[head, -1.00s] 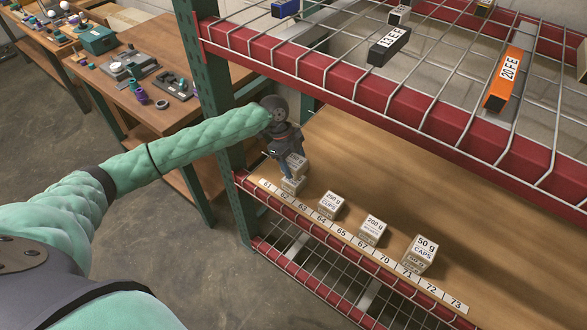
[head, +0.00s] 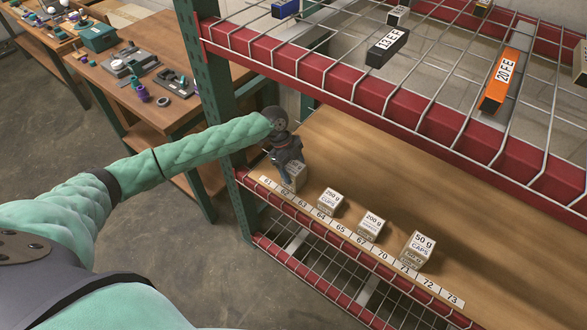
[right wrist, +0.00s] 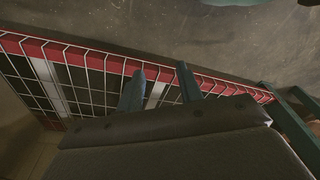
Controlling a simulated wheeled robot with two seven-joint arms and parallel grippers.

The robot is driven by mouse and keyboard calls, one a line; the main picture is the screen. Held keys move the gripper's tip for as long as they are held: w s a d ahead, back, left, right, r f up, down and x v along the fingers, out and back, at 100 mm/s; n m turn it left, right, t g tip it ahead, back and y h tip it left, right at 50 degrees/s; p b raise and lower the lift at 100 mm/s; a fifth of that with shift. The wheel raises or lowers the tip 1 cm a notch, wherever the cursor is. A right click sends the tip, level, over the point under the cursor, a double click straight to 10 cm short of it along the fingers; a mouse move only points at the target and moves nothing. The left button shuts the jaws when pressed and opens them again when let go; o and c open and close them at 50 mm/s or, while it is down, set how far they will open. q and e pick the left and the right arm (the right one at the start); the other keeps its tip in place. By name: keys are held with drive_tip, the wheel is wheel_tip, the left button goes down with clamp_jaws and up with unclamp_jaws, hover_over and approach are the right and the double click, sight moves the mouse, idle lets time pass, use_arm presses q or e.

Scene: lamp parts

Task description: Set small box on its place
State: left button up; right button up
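My left gripper (head: 288,160) is at the left end of the wooden shelf, pointing down just over a small grey-white box (head: 294,178). The box stands behind labels 62 and 63 of the number strip (head: 345,237). The gripper hides part of the box. I cannot tell whether its fingers are shut on the box or apart. My right gripper (right wrist: 160,87) shows in the right wrist view with two fingers apart and nothing between them.
Along the strip stand a 250 g box (head: 330,201), a 200 g box (head: 370,226) and a 50 g box (head: 417,250). The upper wire shelf (head: 330,72) holds a black 13FE box (head: 387,47) and an orange 20FE box (head: 508,80). The shelf behind the boxes is clear.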

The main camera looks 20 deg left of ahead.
use_arm(q)
drive_tip(key=shift+o, duration=1.3)
drive_tip(key=shift+r, duration=0.2)
drive_tip(key=shift+w+a+r, duration=0.1)
drive_tip(key=shift+a+r, duration=0.05)
drive_tip(key=shift+r, duration=0.1)
drive_tip(key=b+v, duration=0.3)
drive_tip(key=v, duration=0.8)
drive_tip(key=shift+r, duration=0.2)
use_arm(e)
wheel_tip(320, 180, up, 10)
drive_tip(key=w+a, duration=0.2)
drive_tip(key=shift+w, duration=0.15)
